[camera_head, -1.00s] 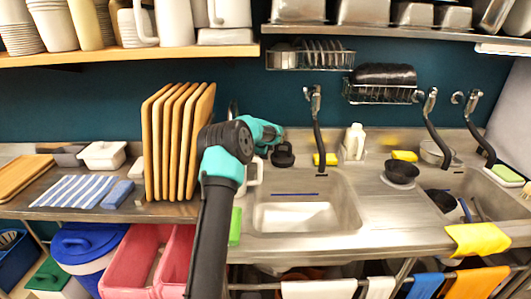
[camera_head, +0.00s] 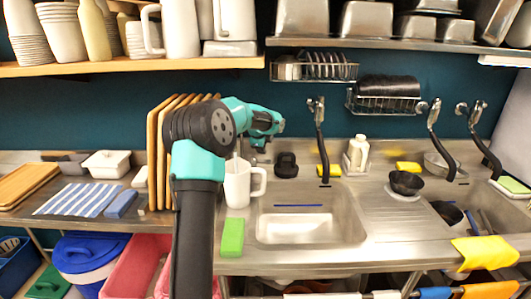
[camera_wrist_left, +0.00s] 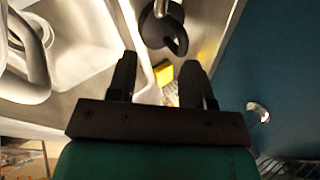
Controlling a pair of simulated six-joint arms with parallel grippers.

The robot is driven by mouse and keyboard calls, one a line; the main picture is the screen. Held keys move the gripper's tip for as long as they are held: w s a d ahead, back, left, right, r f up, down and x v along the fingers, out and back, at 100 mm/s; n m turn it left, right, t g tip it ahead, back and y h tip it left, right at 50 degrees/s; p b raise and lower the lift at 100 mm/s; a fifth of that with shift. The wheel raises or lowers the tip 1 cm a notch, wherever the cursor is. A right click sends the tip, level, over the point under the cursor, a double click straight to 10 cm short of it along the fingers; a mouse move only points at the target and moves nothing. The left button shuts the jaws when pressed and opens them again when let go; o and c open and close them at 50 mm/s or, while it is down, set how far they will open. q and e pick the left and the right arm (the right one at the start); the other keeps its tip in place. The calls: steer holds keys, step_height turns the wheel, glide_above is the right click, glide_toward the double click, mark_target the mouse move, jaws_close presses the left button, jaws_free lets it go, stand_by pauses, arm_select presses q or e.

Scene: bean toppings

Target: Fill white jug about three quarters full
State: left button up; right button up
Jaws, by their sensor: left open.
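The white jug (camera_head: 237,186) stands upright on the steel counter, just left of the left sink basin (camera_head: 298,229), with its handle to the right. I cannot see inside it. A tap with a black hanging spout (camera_head: 322,150) is over the back of that basin. My left gripper (camera_head: 258,145) is above and behind the jug, apart from it; its fingers are hard to make out in the head view. In the left wrist view the two black fingers (camera_wrist_left: 160,82) are apart with nothing between them. My right gripper is not in view.
A black object (camera_head: 286,165) and a yellow sponge (camera_head: 328,171) lie behind the basin. A green sponge (camera_head: 232,237) lies in front of the jug. Upright wooden boards (camera_head: 155,150) stand left. A shelf (camera_head: 130,66) with more white jugs hangs above.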

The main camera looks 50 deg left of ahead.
arm_select(q)
steer(key=v, duration=0.2)
steer(key=shift+s+d+r, duration=0.1)
steer(key=shift+s+r, duration=0.1)
steer(key=shift+r, duration=0.1)
steer(key=shift+c, duration=0.4)
steer(key=shift+c, duration=0.7)
steer(key=shift+w+f+m+g, duration=0.1)
steer(key=shift+f+m+g, duration=0.2)
steer(key=shift+f+m, duration=0.4)
steer(key=c, duration=0.3)
steer(key=f+m, duration=0.1)
steer(key=m, duration=0.1)
steer(key=f+m+g+y, duration=0.1)
steer(key=f+m, duration=0.1)
steer(key=f+m+g, duration=0.1)
steer(key=m, duration=0.1)
steer(key=shift+w+f+y, duration=0.2)
steer(key=shift+w+y, duration=0.15)
steer(key=shift+y, duration=0.05)
jaws_close()
steer(key=m, duration=0.1)
steer(key=f+m, duration=0.1)
steer(key=m, duration=0.1)
steer(key=shift+w+f+g+y, duration=0.2)
steer(key=shift+f+g+y, duration=0.1)
steer(key=shift+y, duration=0.1)
steer(key=shift+a, duration=0.25)
